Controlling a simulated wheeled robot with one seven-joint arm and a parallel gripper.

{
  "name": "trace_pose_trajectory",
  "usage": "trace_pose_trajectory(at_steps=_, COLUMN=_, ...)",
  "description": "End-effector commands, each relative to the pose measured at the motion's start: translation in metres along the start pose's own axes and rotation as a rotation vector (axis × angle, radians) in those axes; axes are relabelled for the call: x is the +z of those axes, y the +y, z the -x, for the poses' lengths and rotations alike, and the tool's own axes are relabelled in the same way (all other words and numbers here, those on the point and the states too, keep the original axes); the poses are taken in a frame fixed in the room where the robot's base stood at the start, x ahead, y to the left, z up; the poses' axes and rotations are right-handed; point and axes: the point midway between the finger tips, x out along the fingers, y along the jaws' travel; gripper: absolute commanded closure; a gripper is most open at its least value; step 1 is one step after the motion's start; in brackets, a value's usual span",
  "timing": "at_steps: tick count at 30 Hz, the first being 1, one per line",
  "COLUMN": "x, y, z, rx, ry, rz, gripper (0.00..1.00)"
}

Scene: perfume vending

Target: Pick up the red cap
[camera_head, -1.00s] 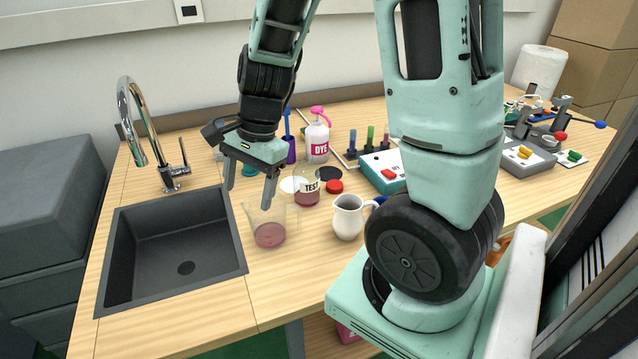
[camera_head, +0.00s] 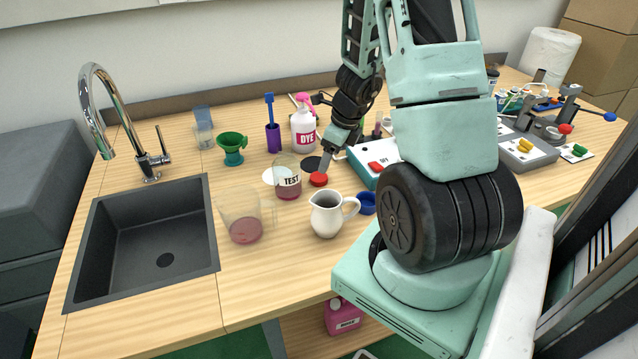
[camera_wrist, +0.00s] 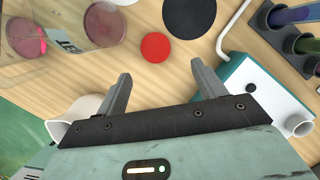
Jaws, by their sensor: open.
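The red cap (camera_head: 319,179) lies flat on the wooden table, just right of the glass jar marked TEST (camera_head: 287,180). In the wrist view the red cap (camera_wrist: 155,46) is a red disc, ahead of and between my two fingers. My gripper (camera_wrist: 162,78) is open and empty, with the cap a little beyond its fingertips. In the head view my gripper (camera_head: 325,160) hangs close to the cap, its fingers seen nearly edge-on. I cannot tell its exact height over the table.
A black disc (camera_wrist: 189,15) lies beside the cap. A white pitcher (camera_head: 327,215), a beaker with pink liquid (camera_head: 243,228) and a blue cap (camera_head: 367,204) stand nearby. The DYE bottle (camera_head: 303,130) is behind. A teal-and-white device (camera_head: 368,160) is close on the right.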

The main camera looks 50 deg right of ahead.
Motion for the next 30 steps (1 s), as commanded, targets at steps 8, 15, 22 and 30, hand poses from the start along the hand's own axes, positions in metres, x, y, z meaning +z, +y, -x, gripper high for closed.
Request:
trace_pose_trajectory(at_steps=8, x=0.001, y=0.001, z=-0.023, rx=0.001, ry=0.0, rz=0.001, gripper=0.3)
trace_pose_trajectory(at_steps=15, x=0.008, y=0.005, z=-0.059, rx=0.002, ry=0.0, rz=0.0, gripper=0.3)
trace_pose_trajectory(at_steps=22, x=0.009, y=0.005, z=-0.07, rx=0.0, ry=-0.001, rz=0.002, gripper=0.3)
trace_pose_trajectory(at_steps=30, x=0.009, y=0.005, z=-0.069, rx=0.0, ry=-0.001, rz=0.003, gripper=0.61)
